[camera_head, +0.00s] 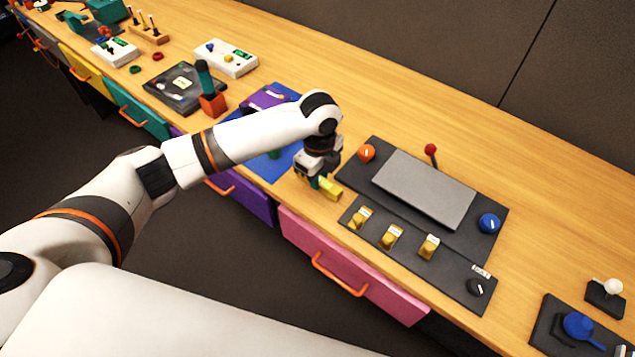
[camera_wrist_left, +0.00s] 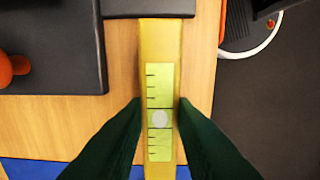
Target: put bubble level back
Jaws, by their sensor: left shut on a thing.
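The bubble level is a small yellow bar (camera_head: 329,188) with a pale green scale window and a round bubble, seen close up in the left wrist view (camera_wrist_left: 160,60). My left gripper (camera_head: 316,180) is shut on it, with the dark green fingers on both sides of the bar in the left wrist view (camera_wrist_left: 160,125). The bar is over the wooden table beside the dark panel; whether it touches the table I cannot tell. My right gripper is not in view.
The dark panel (camera_head: 350,178) to the right carries a grey plate (camera_head: 424,188), an orange knob (camera_head: 366,153), a blue knob (camera_head: 489,223) and several yellow switches. A blue mat (camera_head: 283,167) lies left of the gripper.

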